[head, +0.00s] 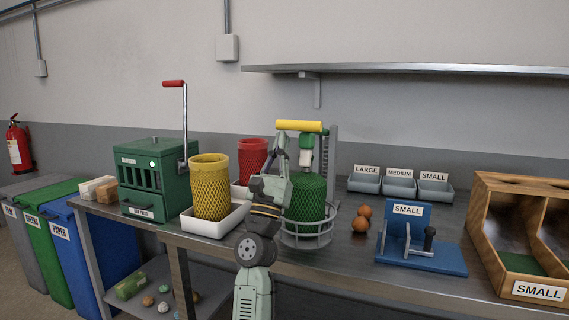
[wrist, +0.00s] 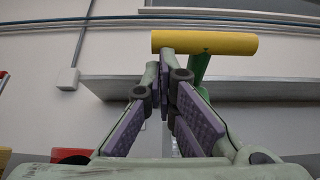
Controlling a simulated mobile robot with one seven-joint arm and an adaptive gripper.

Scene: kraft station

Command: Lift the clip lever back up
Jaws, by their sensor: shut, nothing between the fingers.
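The clip lever has a yellow bar handle (head: 299,126) on a green arm. It stands above a green mesh bag (head: 306,198) in a round wire holder (head: 308,240) at the middle of the bench. My gripper (head: 281,143) is raised in front of it, its fingers pointing up, just under the left part of the handle. In the wrist view my shut, empty fingers (wrist: 166,62) reach up to the yellow handle (wrist: 205,42), with the green arm (wrist: 199,68) to their right. Whether they touch the handle cannot be told. My fingers and arm hide part of the holder.
A yellow basket (head: 210,190) in a white tray and a green press (head: 152,180) stand left. Brown eggs or onions (head: 361,218), a blue fixture (head: 420,255) and a wooden bin (head: 520,230) are right. Grey trays (head: 400,187) line the back, under a shelf (head: 410,70).

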